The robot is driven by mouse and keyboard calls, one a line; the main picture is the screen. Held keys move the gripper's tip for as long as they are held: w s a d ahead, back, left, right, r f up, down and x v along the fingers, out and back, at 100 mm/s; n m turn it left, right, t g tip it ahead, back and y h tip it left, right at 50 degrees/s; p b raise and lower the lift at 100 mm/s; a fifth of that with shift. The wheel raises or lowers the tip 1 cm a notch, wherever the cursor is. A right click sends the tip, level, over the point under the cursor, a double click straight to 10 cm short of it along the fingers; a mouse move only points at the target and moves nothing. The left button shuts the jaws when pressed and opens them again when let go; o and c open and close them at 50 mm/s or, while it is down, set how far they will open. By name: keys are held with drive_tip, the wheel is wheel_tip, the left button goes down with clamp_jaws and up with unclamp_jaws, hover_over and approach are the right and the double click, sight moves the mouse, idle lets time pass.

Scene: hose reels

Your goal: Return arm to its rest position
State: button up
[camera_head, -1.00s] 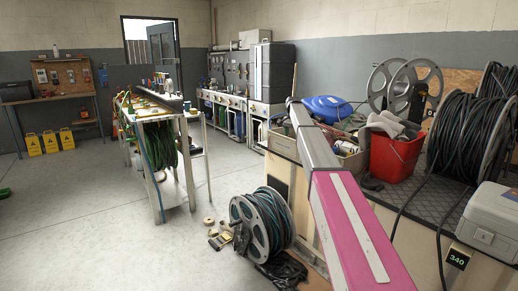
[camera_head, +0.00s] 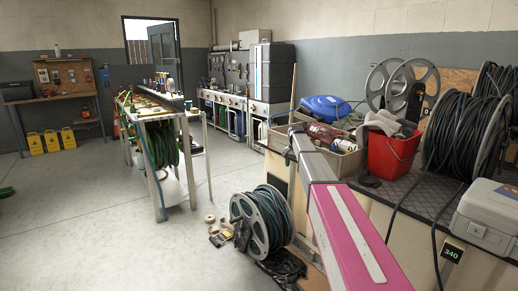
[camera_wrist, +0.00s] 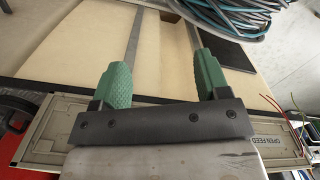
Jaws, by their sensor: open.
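My arm (camera_head: 345,232), pink and grey, reaches from the bottom right of the head view toward the middle. Its end stands in front of the workbench's left end, by the wooden box (camera_head: 345,163).
The bench carries a red bucket (camera_head: 392,157), a blue lid (camera_head: 325,108) and a grey case (camera_head: 490,217). A panel marked OPEN FEED (camera_wrist: 268,143) lies near my gripper.

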drive_tip(key=s+f+n, duration=0.2)
drive_tip(key=s+f, duration=0.4)
drive_tip(key=s, duration=0.8)
drive_tip(key=s+f+n, duration=0.2)
drive_tip(key=s+f, duration=0.5)
drive_tip(key=s, duration=0.8)
drive_tip(key=s+f+n, duration=0.2)
drive_tip(key=s+f, duration=0.4)
drive_tip(key=s, duration=0.9)
drive_tip(key=shift+f, duration=0.2)
drive_tip(key=shift+d, duration=0.1)
